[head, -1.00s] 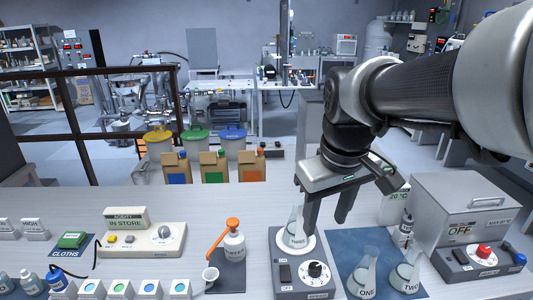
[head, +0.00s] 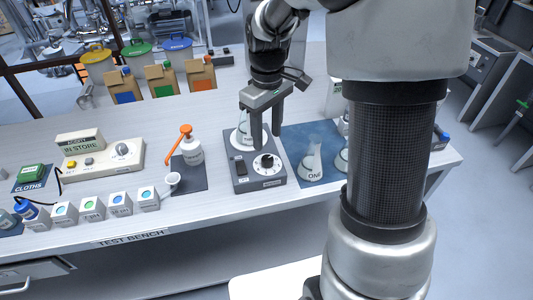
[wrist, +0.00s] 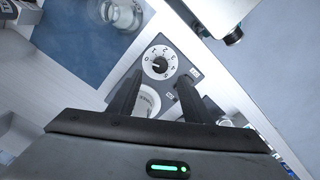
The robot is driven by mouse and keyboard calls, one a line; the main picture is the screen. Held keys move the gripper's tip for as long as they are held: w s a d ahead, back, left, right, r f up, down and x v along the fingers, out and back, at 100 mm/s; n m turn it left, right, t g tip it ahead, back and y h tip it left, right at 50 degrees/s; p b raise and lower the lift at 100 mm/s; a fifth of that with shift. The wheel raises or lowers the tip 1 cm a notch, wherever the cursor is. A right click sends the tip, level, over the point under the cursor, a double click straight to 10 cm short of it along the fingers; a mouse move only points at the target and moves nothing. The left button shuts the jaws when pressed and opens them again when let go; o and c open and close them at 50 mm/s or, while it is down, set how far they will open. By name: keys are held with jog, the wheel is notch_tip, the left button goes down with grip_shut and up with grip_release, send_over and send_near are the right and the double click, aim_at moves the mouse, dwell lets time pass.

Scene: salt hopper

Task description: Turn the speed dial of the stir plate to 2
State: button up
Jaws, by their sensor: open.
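The stir plate (head: 275,182) is a grey box on the bench with a white-faced black speed dial (head: 266,161) at its front. In the wrist view the numbered dial (wrist: 159,62) shows clearly; its pointer appears to be near 0. A flask (head: 241,138) stands on the plate's round top behind the dial, partly hidden by my gripper. My gripper (head: 267,140) is open and empty, fingers pointing down above the plate, just behind the dial in the head view. In the wrist view its fingertips lie apart, the dial beyond them, not between them.
Flask ONE (head: 312,160) stands on a blue mat (head: 297,137) right of the plate, with another flask partly hidden by my arm. A white bottle with an orange spout (head: 191,150) stands on a dark mat to the left.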

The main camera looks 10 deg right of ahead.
aim_at(267, 158)
notch_tip(267, 158, down, 8)
jog(key=shift+f, duration=0.1)
jog(key=shift+c, duration=0.3)
jog(key=c, duration=1)
